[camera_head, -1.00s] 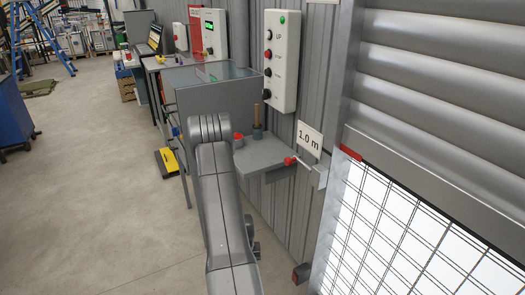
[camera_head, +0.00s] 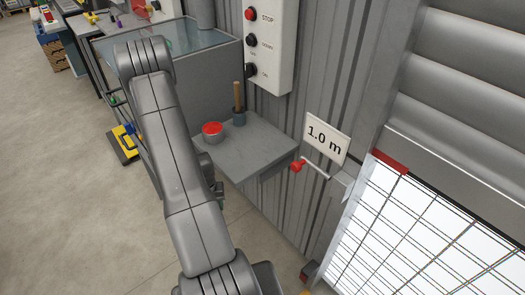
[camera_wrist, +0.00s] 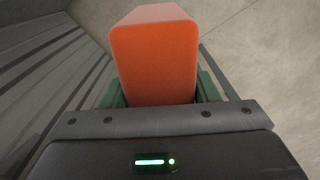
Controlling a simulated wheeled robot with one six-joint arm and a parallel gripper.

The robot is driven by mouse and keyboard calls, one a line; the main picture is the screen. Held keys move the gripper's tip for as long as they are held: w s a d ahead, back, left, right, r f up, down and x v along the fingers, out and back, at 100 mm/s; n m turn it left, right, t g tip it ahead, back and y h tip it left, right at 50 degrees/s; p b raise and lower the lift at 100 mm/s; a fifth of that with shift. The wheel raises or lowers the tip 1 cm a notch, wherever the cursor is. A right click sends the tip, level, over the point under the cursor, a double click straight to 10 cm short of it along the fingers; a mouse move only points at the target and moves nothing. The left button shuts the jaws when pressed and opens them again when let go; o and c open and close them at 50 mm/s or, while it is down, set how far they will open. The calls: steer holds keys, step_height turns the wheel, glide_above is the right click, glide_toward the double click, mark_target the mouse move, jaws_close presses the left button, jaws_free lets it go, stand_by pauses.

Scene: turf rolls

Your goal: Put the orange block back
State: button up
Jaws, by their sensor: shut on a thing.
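The orange block (camera_wrist: 155,62) fills the upper middle of the wrist view. My gripper (camera_wrist: 160,92) is shut on it, with green finger pads against its left and right sides. The block is held above the concrete floor. In the head view my arm crosses the left middle and hides what is behind it.
A grey wall shelf (camera_head: 253,145) carries a red-topped round pot (camera_head: 212,131) and a dark holder with a wooden handle (camera_head: 238,106). A red-knobbed lever (camera_head: 297,166) sticks out below the "1.0 m" sign (camera_head: 326,138). A mesh gate (camera_head: 420,230) stands right.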

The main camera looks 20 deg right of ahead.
steer(key=s+d+r+m, duration=0.1)
steer(key=s+r+m, duration=0.3)
steer(key=r, duration=0.6)
steer(key=s+d+r+m, duration=0.1)
steer(key=s+r+m, duration=0.3)
steer(key=r, duration=0.6)
steer(key=s+d+r+m, duration=0.2)
steer(key=s+r+m, duration=0.1)
steer(key=s+r, duration=0.4)
step_height(320, 180, up, 3)
steer(key=shift+s+r+m, duration=0.1)
steer(key=shift+s+m, duration=0.05)
steer(key=shift+m, duration=0.25)
